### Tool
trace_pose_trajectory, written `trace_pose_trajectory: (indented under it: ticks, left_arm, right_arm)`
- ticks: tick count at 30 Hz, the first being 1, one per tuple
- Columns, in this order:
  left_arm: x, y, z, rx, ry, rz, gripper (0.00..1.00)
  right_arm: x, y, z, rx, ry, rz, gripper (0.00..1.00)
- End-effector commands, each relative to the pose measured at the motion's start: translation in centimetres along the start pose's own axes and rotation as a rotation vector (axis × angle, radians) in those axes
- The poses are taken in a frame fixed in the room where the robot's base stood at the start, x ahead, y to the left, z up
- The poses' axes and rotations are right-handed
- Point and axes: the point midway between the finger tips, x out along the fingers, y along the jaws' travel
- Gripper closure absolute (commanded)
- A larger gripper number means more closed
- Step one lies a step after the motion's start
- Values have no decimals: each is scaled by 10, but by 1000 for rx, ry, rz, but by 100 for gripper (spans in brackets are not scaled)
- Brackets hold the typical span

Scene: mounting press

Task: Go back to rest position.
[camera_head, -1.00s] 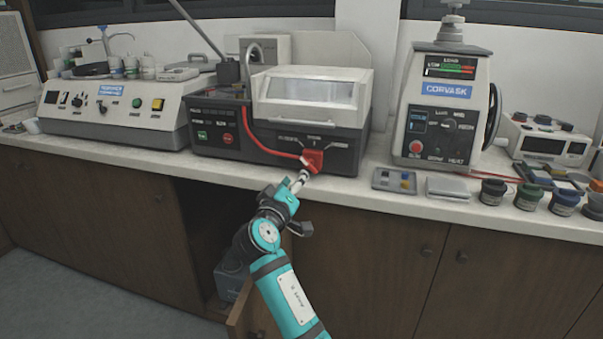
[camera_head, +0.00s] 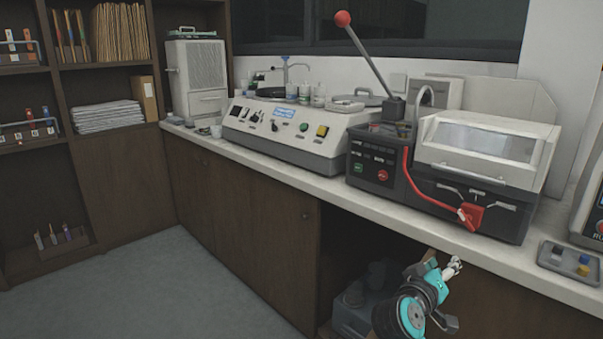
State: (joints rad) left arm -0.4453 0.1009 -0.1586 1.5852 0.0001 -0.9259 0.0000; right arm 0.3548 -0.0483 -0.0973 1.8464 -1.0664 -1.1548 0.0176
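My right arm comes in from the bottom with teal and black links. My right gripper (camera_head: 454,266) is small in the view, in front of the counter's front edge and below the cutting machine. Nothing shows held in it, but its fingers are too small to tell open from shut. My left gripper is out of view.
The grey and black machine (camera_head: 365,178) with a clear-windowed hood, a red clamp (camera_head: 470,214) and a red-knobbed lever (camera_head: 362,48) stands on the counter. A polisher (camera_head: 290,145) stands left of it. The cabinet below is open, holding a grey bin (camera_head: 352,316). Floor (camera_head: 190,285) at left is clear.

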Motion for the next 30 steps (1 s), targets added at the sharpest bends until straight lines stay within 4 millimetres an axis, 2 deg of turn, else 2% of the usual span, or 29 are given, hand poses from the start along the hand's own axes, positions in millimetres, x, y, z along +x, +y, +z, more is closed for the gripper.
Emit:
trace_pose_trajectory:
  ticks: [1, 5, 6, 9, 12, 18, 27, 29, 30]
  left_arm:
    - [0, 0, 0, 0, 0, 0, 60]
    - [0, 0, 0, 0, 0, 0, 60]
    - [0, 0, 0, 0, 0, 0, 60]
    - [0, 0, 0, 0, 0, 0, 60]
    - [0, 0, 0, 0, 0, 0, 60]
    - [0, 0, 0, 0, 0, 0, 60]
    - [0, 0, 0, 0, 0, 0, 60]
    - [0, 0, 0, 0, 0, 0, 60]
    - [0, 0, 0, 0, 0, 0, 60]
  right_arm:
    - [-7, -14, 32, -1, -42, -61, 64]
    - [-42, -51, 116, 13, -168, -271, 64]
    - [-57, -61, 140, 16, -209, -340, 64]
    - [-101, -79, 195, 15, -309, -509, 64]
    - [-141, -89, 233, 11, -388, -645, 64]
    - [-204, -93, 277, -4, -500, -838, 64]
    - [-282, -83, 316, -31, -625, -1055, 64]
    - [-296, -81, 322, -37, -647, -1093, 64]
    - [-289, -93, 326, -38, -647, -1087, 64]
